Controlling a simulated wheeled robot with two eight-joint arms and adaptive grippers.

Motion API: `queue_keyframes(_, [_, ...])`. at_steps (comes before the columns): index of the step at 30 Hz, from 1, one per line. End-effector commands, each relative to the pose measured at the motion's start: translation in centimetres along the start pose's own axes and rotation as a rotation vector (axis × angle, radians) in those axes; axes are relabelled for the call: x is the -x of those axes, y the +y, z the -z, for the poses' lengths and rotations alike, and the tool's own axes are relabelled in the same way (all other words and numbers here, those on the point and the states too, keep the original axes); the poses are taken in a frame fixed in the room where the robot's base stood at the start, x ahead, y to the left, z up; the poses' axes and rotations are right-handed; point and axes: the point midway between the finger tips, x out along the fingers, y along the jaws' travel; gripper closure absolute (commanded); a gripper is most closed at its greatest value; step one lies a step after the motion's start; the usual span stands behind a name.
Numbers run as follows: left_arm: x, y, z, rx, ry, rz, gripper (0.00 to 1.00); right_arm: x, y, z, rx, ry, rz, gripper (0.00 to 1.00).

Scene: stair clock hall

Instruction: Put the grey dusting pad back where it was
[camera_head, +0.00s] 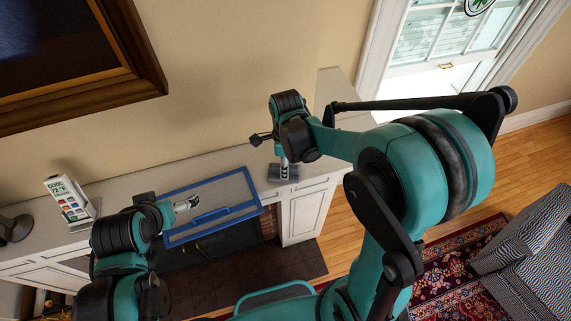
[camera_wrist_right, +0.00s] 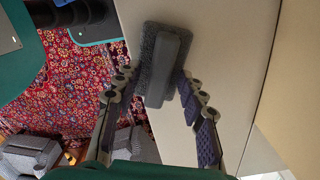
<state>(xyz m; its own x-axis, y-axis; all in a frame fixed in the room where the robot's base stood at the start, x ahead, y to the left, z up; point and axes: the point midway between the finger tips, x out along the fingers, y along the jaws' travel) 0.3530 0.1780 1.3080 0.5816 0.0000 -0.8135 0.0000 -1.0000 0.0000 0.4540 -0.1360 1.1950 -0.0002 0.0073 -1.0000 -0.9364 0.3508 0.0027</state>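The grey dusting pad (camera_head: 285,176) rests on the white mantel shelf (camera_head: 232,158), at the right of the blue-rimmed tray (camera_head: 243,208). My right gripper (camera_head: 283,160) points down at it from above. In the right wrist view the pad (camera_wrist_right: 158,43) has a darker raised handle, and my right gripper (camera_wrist_right: 156,74) has its fingers spread on either side of it, with a gap showing at the left finger. My left gripper (camera_head: 187,203) is over the left part of the tray; its fingertips are too small to judge.
A small weather display (camera_head: 70,198) and a dark round-based object (camera_head: 14,228) stand on the shelf at the left. A framed picture (camera_head: 85,60) hangs above. The shelf is bare between the wall and tray. A striped armchair (camera_head: 530,250) stands on the right.

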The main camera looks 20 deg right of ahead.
Motion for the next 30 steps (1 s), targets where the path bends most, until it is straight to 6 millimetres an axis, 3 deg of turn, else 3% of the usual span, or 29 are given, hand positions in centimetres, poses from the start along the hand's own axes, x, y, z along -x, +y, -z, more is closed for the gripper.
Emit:
queue_keyframes(5, [0.5, 0.0, 0.3, 0.0, 0.0, 0.0, 0.0, 0.6, 0.0, 0.0, 0.0, 0.0, 0.0, 0.59])
queue_keyframes(8, [0.4, 0.0, 0.3, 0.0, 0.0, 0.0, 0.0, 1.9, 0.0, 0.0, 0.0, 0.0, 0.0, 0.59])
queue_keyframes(21, [0.7, 0.0, 0.5, 0.0, 0.0, 0.0, 0.0, 10.8, 0.0, 0.0, 0.0, 0.0, 0.0, 0.59])
queue_keyframes(26, [0.8, 0.0, 0.5, 0.0, 0.0, 0.0, 0.0, 12.2, 0.1, 0.1, 0.013, -0.002, 0.004, 0.59])
queue_keyframes(30, [0.8, 0.0, 0.5, 0.0, 0.0, 0.0, 0.0, 13.0, 1.1, 1.0, 0.183, -0.02, 0.057, 0.59])
